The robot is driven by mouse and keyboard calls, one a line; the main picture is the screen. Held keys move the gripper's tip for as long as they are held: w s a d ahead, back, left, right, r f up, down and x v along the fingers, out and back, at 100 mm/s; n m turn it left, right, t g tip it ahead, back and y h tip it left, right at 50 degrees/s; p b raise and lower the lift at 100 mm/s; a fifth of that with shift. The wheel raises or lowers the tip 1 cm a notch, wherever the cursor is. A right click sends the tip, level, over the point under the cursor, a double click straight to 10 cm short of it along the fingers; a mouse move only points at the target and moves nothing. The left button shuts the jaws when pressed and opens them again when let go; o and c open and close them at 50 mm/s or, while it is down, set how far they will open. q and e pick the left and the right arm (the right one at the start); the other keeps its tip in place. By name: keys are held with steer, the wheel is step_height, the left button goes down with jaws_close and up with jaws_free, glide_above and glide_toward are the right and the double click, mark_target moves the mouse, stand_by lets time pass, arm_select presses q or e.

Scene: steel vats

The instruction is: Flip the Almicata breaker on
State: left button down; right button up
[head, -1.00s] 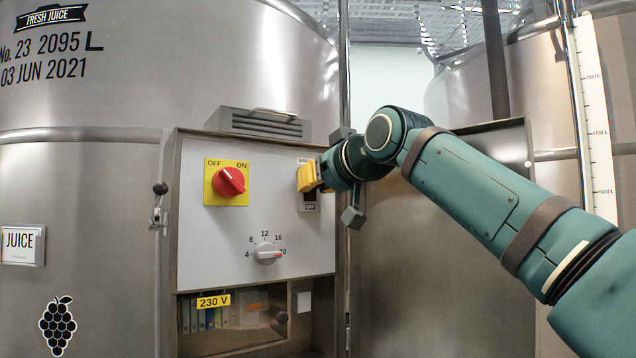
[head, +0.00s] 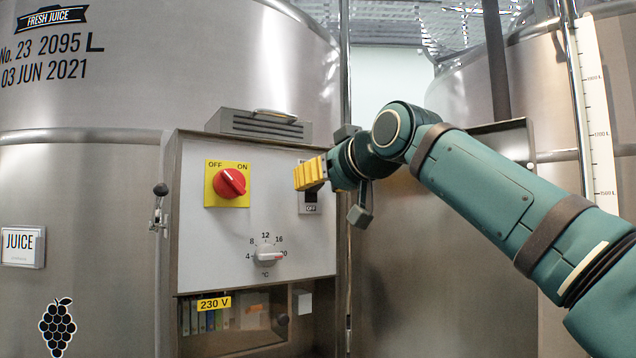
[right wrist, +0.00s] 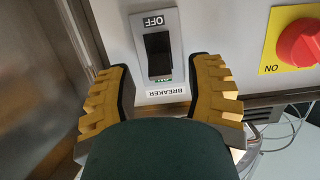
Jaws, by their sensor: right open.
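The breaker (head: 309,203) is a black rocker switch in a grey plate on the right side of the control panel (head: 212,258). In the head view its upper part is hidden behind my right gripper (head: 310,174). In the right wrist view the breaker (right wrist: 158,55) appears upside down, with an OFF label and a BREAKER label. My right gripper also shows in the right wrist view (right wrist: 160,85); its yellow fingers are apart, one on each side of the breaker's lower picture end. I cannot tell whether they touch the panel. My left gripper is not in view.
A red rotary knob (head: 229,182) on a yellow OFF/ON plate sits left of the breaker. A temperature dial (head: 268,254) is below it. An open panel door (head: 455,250) stands to the right, behind my right arm. Steel vats (head: 90,180) surround the panel.

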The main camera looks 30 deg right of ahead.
steer(key=v, duration=1.1)
steer(key=shift+w, duration=0.1)
